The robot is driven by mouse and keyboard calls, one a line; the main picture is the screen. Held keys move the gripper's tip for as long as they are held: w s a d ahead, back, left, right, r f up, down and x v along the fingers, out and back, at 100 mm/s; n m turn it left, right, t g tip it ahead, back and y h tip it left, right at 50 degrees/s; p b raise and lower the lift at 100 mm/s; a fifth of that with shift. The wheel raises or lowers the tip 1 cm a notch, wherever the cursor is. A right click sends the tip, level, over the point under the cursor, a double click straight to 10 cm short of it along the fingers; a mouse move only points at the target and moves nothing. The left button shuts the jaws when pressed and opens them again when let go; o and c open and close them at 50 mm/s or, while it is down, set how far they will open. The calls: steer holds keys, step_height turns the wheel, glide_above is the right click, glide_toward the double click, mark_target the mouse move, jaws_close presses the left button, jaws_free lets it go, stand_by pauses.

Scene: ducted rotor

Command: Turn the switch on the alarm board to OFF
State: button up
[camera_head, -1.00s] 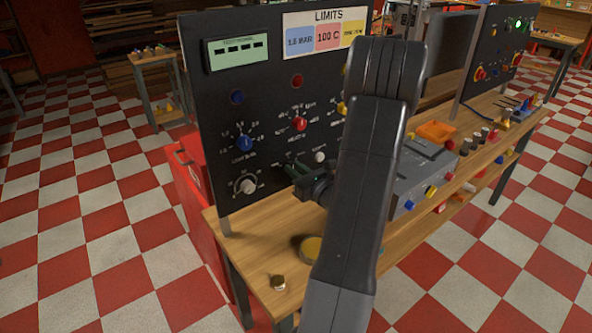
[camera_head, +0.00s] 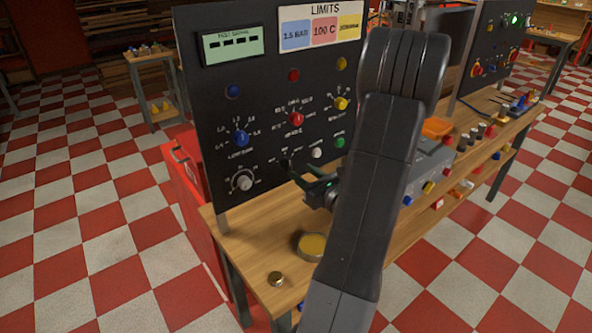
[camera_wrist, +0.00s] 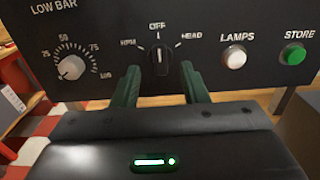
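The alarm board (camera_head: 262,105) is a black upright panel on the wooden bench. In the wrist view its black switch (camera_wrist: 160,61) sits between the labels RPM, OFF and HEAD. The switch stands upright, and its pale pointer mark appears to face OFF at the top. My gripper (camera_wrist: 160,73) is open, with its green fingers apart on either side of and below the switch. No contact with the switch shows. In the head view my gripper (camera_head: 304,174) is in front of the board's lower part, partly hidden by my arm.
A white dial (camera_wrist: 70,67) is left of the switch; a white LAMPS button (camera_wrist: 234,58) and a green STORE button (camera_wrist: 292,54) are right. A yellow round tin (camera_head: 312,245) and a small brass piece (camera_head: 275,279) lie on the bench (camera_head: 250,235) below.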

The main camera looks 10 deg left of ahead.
mark_target(290, 163)
steer(key=b+v, duration=0.1)
steer(key=v, duration=0.7)
steer(key=shift+s+d, duration=0.15)
steer(key=p+x, duration=0.2)
steer(key=x, duration=1.2)
steer(key=shift+s+d, duration=0.1)
